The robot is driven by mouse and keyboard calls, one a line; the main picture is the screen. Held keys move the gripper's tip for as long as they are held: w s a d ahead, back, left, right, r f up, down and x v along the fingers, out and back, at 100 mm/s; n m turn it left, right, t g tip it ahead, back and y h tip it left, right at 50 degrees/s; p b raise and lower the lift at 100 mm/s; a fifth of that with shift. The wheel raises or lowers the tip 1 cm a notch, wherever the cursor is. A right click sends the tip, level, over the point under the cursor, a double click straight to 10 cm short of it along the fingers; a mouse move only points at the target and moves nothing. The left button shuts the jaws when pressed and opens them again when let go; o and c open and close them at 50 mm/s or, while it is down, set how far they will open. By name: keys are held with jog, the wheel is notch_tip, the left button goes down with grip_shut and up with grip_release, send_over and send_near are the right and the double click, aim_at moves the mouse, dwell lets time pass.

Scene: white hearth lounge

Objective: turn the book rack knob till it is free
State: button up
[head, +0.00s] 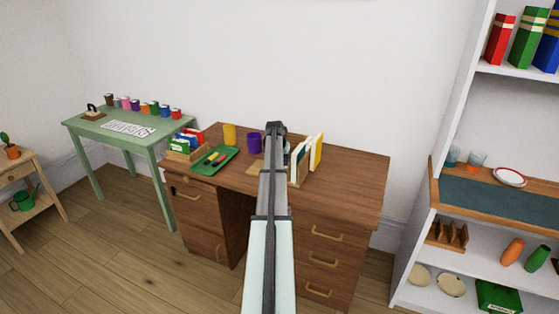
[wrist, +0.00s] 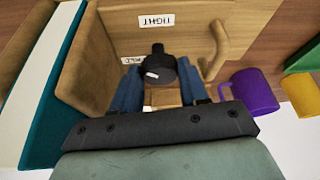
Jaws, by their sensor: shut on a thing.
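The book rack (wrist: 190,22) is light wood and fills the upper part of the wrist view. On its face is a dark round knob (wrist: 158,66) with a white mark, toward the lower left. A white label above the knob reads TIGHT; a second label at left is partly hidden. My gripper (wrist: 160,82) has its two blue fingers on either side of the knob, shut on it. In the head view the rack (head: 294,182) stands on the brown desk with upright books (head: 315,152); my arm hides the knob and my gripper there.
A purple mug (wrist: 256,92) stands close to the right of my gripper. The desk's right end is clear.

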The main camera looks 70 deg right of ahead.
jog(key=shift+s+n, duration=0.1)
jog(key=shift+n, duration=0.4)
jog(key=o, duration=1.1)
jog(key=v, duration=1.3)
jog(key=shift+s+r, duration=0.2)
jog(key=shift+r, duration=0.25)
